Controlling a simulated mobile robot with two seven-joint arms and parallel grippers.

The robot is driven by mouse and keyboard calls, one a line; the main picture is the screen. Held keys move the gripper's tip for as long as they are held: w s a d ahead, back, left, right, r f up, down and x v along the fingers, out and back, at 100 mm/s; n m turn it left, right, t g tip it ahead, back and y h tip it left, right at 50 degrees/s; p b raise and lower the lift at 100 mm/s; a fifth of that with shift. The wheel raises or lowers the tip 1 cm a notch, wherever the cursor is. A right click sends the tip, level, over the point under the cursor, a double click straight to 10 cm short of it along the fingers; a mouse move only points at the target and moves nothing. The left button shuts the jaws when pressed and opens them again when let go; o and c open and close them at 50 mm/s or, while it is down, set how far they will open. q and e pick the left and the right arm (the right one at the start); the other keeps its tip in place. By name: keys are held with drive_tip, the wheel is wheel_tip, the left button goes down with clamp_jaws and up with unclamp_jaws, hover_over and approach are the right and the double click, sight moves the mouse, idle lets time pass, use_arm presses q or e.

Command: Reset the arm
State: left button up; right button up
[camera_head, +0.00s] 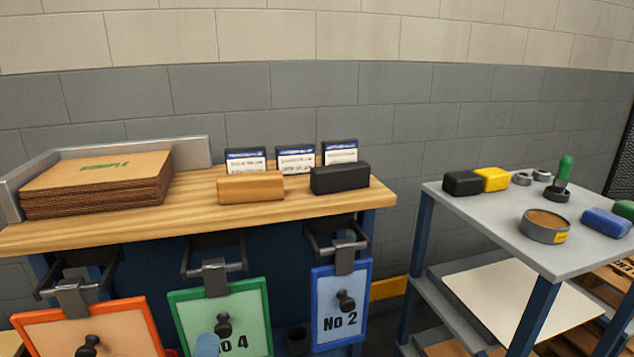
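Neither of my arms nor grippers shows clearly in the head view. A small pale blue rounded shape (207,346) sits at the bottom edge in front of the green board; I cannot tell what it is. The wooden workbench (230,213) stands ahead on the left. Three framed boards hang from hooks on its front: an orange one (130,330), a green one (255,315) and a blue one (330,308) marked "No 2". Each has a black knob.
A stack of brown sheets (95,190) lies on the bench inside a metal guard. A tan block (250,188), a black block (340,178) and three labelled cards stand beside it. A grey cart (480,215) on the right holds blocks, a tin (545,232) and a green-handled stamp.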

use_arm(q)
drive_tip(key=s+a+r+m+g+h+p, duration=0.1)
drive_tip(key=s+r+m+h+p, duration=0.15)
drive_tip(key=s+m, duration=0.4)
drive_tip(key=s+r+m+h+p, duration=0.2)
drive_tip(key=s+m+h+p, duration=0.25)
drive_tip(key=s, duration=0.25)
drive_tip(key=s+a+f+m+g+y+p, duration=0.1)
drive_tip(key=s+a+f+m+g+p, duration=0.1)
drive_tip(key=s, duration=0.5)
drive_tip(key=s+a+f+m+g+y+p, duration=0.1)
drive_tip(key=s+a+m+g+p, duration=0.1)
drive_tip(key=s, duration=0.5)
drive_tip(key=s+a+f+m+g+y+p, duration=0.1)
drive_tip(key=s+a+f+m+g+p, duration=0.1)
drive_tip(key=s, duration=0.6)
drive_tip(key=shift+a+f+m+g+y+p, duration=0.3)
drive_tip(key=shift+a+m+g+y+p, duration=0.25)
drive_tip(key=shift+g, duration=0.55)
use_arm(e)
drive_tip(key=s+r, duration=0.1)
drive_tip(key=s+r+g, duration=0.1)
drive_tip(key=r, duration=0.1)
drive_tip(key=s+r+m+g, duration=0.1)
drive_tip(key=shift+s+d+r+h, duration=0.2)
drive_tip(key=shift+r+h, duration=0.1)
drive_tip(key=shift+h, duration=0.1)
